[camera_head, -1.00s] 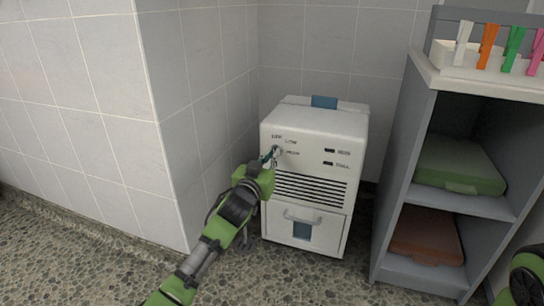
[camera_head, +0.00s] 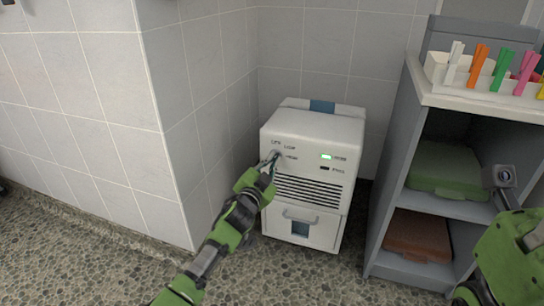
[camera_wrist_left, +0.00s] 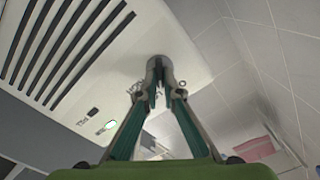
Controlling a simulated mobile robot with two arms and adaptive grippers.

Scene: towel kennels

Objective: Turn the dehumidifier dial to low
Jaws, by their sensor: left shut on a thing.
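The dehumidifier (camera_head: 312,175) is a white box standing on the floor in the corner by the tiled wall. Its dial (camera_head: 276,156) is on the upper left of the front, with small printed labels around it. My left gripper (camera_head: 270,163) is at the dial. In the left wrist view my left gripper (camera_wrist_left: 160,98) is shut on the grey dial (camera_wrist_left: 158,64), with the fingers on either side of it. The dial's exact pointing is too small to tell. A green light (camera_head: 326,157) is lit on the front; it also shows in the left wrist view (camera_wrist_left: 110,125). My right gripper (camera_head: 500,178) is at the right, its fingers unclear.
A white tray (camera_head: 478,80) with several coloured pegs is on top. A tiled wall (camera_head: 75,120) juts out at the left.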

